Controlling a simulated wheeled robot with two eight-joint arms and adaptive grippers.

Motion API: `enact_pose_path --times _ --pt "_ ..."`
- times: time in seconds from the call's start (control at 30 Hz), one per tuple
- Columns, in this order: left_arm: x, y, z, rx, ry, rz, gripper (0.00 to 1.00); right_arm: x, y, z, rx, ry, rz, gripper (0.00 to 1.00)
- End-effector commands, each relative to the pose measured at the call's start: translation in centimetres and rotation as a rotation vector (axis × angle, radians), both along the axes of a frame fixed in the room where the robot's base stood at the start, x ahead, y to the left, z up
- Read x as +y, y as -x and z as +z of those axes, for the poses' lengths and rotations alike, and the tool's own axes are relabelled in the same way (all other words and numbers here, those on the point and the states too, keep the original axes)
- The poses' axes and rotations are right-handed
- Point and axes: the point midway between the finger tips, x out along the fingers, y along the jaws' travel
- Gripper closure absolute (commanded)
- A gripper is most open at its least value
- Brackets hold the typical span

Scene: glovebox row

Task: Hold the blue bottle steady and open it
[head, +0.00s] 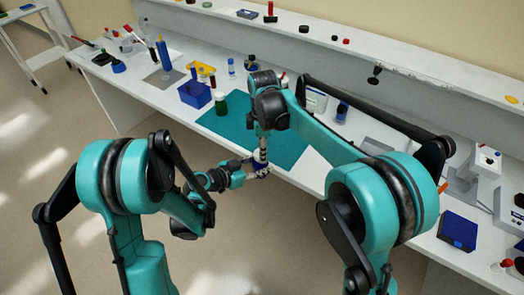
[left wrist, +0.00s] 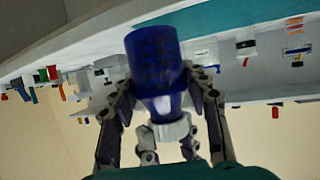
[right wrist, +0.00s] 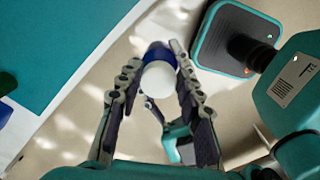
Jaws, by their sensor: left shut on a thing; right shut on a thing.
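The blue bottle (head: 262,171) is held off the table, in front of the bench's front edge. In the left wrist view the blue bottle (left wrist: 152,55) shows its dark blue body, with a white cap (left wrist: 170,132) at the lower end of the picture. My left gripper (left wrist: 165,85) is shut on the bottle body, one finger on each side. My right gripper (head: 261,150) comes down from above. In the right wrist view its fingers (right wrist: 158,62) close around the white cap (right wrist: 159,79), with the blue body behind. Whether the cap has turned cannot be told.
A teal mat (head: 228,125) lies on the white bench behind the grippers. A blue box (head: 195,95), a green bottle (head: 221,105) and another small blue bottle (head: 342,112) stand there. Open floor lies in front.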

Motion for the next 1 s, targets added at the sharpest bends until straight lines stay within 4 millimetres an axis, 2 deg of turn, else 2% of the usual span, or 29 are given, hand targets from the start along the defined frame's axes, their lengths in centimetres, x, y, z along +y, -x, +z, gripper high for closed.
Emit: enact_pose_path --times 0.1,0.23,1.0 --pt "0.05 -0.01 0.02 0.000 0.000 0.001 1.00 -0.06 -0.20 0.02 -0.001 0.000 0.219 0.99" --pt "0.04 0.01 0.02 0.000 0.000 0.001 1.00 -0.01 -0.30 0.03 -0.002 -0.001 0.357 0.99" --pt "-0.03 0.06 0.01 0.000 0.000 -0.001 1.00 0.00 -0.30 0.39 -0.002 -0.001 0.349 0.99"
